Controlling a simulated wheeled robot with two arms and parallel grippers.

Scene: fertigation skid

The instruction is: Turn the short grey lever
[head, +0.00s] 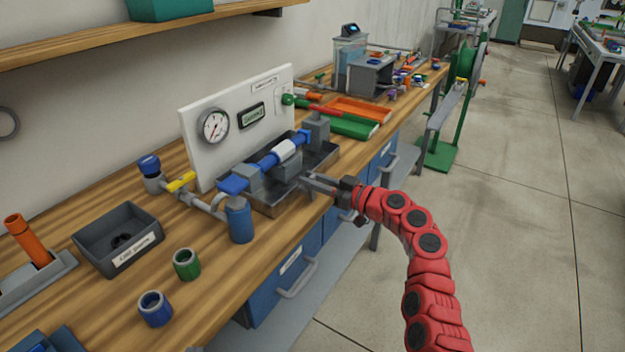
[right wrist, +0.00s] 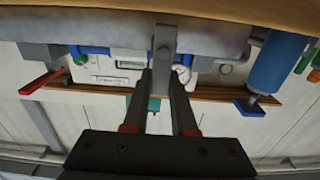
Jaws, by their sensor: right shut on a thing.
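In the head view my right gripper (head: 306,181) reaches in from the right on the red arm, at the front edge of the skid tray (head: 272,210). The fingertips hide most of the lever there. My left gripper is not in view.
The skid carries a white panel with a gauge (head: 214,125), a blue pipe run (head: 270,160) and a blue cylinder (head: 240,221) close to the left. A red handle (right wrist: 40,83) and a blue handle (right wrist: 249,108) flank the gripper.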

